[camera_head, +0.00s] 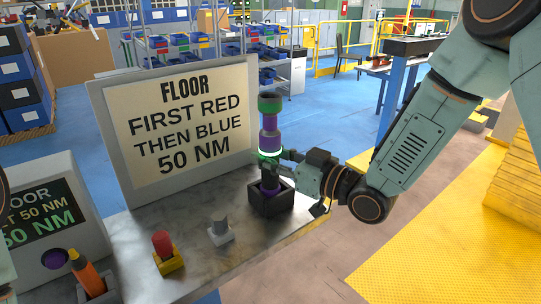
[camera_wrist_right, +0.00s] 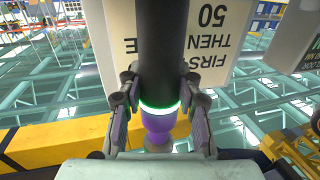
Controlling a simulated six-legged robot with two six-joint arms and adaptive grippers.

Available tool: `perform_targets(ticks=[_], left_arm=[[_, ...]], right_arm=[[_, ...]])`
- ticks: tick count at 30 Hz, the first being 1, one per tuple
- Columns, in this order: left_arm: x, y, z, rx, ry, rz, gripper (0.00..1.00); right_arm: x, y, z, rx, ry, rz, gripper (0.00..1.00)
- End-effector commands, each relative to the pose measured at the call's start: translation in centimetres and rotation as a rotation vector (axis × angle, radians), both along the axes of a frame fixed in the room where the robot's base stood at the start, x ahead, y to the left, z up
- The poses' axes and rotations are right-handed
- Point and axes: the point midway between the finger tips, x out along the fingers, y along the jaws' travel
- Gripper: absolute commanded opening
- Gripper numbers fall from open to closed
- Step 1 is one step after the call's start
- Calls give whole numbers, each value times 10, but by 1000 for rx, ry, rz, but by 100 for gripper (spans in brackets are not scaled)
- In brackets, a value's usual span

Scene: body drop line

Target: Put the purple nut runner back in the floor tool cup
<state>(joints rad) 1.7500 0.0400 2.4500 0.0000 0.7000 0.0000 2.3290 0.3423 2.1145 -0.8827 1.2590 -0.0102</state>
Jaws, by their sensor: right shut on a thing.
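The purple nut runner (camera_head: 269,138) stands upright, with dark green and black bands and a lit green ring. My right gripper (camera_head: 268,160) comes in from the right and is shut around its middle, near the ring. The black floor tool cup (camera_head: 270,203) sits near the table's edge, directly below. The tool's purple lower end reaches the cup's opening; how deep it sits is hidden. In the right wrist view, the two fingers (camera_wrist_right: 160,108) flank the nut runner (camera_wrist_right: 158,60) at its glowing ring. My left gripper is not in view.
A large sign (camera_head: 180,125) reading "FLOOR FIRST RED THEN BLUE 50 NM" stands behind the cup. A grey peg (camera_head: 219,227), a red-topped piece (camera_head: 162,243) in a yellow holder and an orange tool (camera_head: 87,273) stand to the left. Yellow flooring (camera_head: 440,250) lies right.

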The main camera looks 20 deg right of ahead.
Motion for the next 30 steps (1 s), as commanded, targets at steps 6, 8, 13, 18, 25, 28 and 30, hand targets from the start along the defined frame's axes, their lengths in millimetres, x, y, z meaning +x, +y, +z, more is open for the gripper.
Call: perform_targets(ticks=[6,8,13,18,25,28,30], left_arm=[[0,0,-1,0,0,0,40],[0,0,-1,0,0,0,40],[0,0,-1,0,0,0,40],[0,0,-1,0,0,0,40],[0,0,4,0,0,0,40],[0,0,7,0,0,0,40],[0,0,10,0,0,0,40]], right_arm=[[1,0,1,2,-6,0,42],[1,0,1,2,-6,0,47],[1,0,0,0,-6,-1,60],[1,0,1,1,-7,-1,60],[-5,-5,-1,3,3,-3,60],[-10,-8,0,2,3,-2,60],[-13,-11,0,3,3,-3,60]])
